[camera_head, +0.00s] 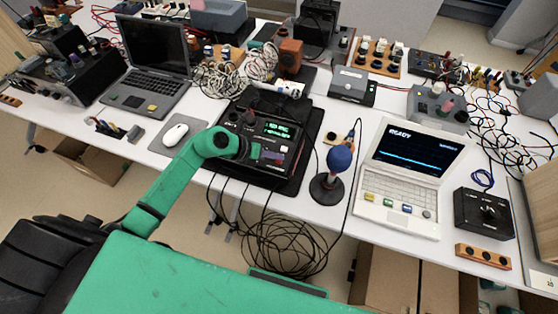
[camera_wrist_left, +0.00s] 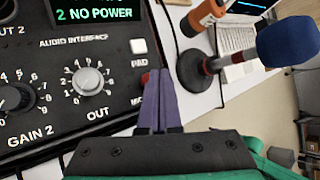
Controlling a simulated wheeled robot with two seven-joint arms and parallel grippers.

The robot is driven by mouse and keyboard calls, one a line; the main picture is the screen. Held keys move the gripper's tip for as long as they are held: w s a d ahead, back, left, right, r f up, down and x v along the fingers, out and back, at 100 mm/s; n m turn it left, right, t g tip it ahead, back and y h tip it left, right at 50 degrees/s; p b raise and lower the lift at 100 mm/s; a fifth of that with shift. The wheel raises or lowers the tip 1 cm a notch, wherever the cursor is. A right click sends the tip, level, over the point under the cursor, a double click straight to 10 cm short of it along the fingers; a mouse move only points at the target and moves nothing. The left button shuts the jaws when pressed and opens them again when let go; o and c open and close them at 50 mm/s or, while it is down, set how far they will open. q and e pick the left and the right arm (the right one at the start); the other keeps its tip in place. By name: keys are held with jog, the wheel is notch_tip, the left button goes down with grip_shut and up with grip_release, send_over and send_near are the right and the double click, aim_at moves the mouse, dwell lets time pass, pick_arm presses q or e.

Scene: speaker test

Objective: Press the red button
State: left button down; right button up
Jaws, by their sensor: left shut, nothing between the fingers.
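The black audio interface (camera_head: 240,158) lies on the white table, its lit display showing green text. In the left wrist view the panel (camera_wrist_left: 50,75) reads "2 NO POWER", with GAIN 2 and OUT knobs. The red button (camera_wrist_left: 145,79) sits at the panel's right side, below the white PAD button (camera_wrist_left: 138,46), and is partly hidden by my fingers. My left gripper (camera_wrist_left: 160,72) is shut and empty, its purple fingertips over or right beside the red button; I cannot tell whether they touch. In the head view this gripper (camera_head: 256,152) is over the interface's front part. My right gripper is not in view.
A blue-headed microphone (camera_head: 340,158) stands right of the interface. A white laptop (camera_head: 395,214) reading READY is farther right. A white mouse (camera_head: 176,134) and a dark laptop (camera_head: 146,100) are on the left. Cables hang off the table's front edge.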

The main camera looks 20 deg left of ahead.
aim_at(276, 164)
pick_arm(q)
jog(key=shift+f+b, duration=0.4)
jog(key=shift+f, duration=0.3)
dwell(0.5)
jog(key=shift+r+p, duration=0.9)
jog(key=shift+r, duration=0.1)
notch_tip(276, 164, up, 6)
jog(key=p, duration=0.5)
